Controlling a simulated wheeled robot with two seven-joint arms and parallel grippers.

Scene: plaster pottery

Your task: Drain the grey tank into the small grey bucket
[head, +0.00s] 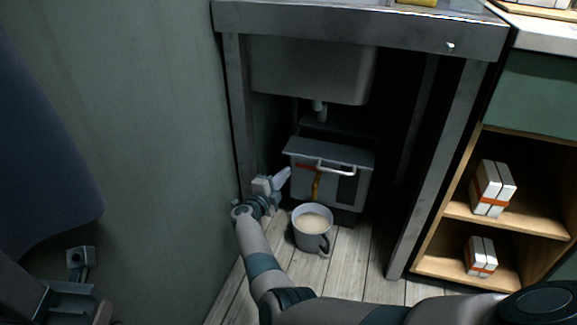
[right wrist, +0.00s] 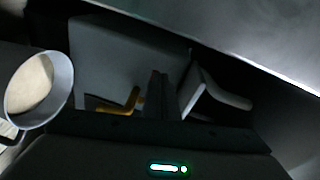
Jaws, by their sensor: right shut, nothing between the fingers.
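The grey tank (head: 352,188) stands under the sink, with a lid (head: 330,151), a pale handle bar (head: 335,168) and a yellow-orange lever (head: 317,185) on its front. The small grey bucket (head: 305,241) stands upright on the floor before it, with beige liquid inside. In the right wrist view the bucket (right wrist: 68,88) is at the left, and the tank (right wrist: 105,55) and yellow lever (right wrist: 131,101) are near the fingers. My right gripper (head: 282,178) is shut and empty, left of the tank's front. Part of my left gripper (head: 80,258) shows at lower left; its jaws are unclear.
The steel sink basin (head: 310,72) and its frame overhang the tank, with a leg (head: 440,165) at the right. A green wall (head: 150,130) closes the left side. A wooden shelf (head: 525,222) with white boxes stands at the right. Bare floor (head: 350,265) lies right of the bucket.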

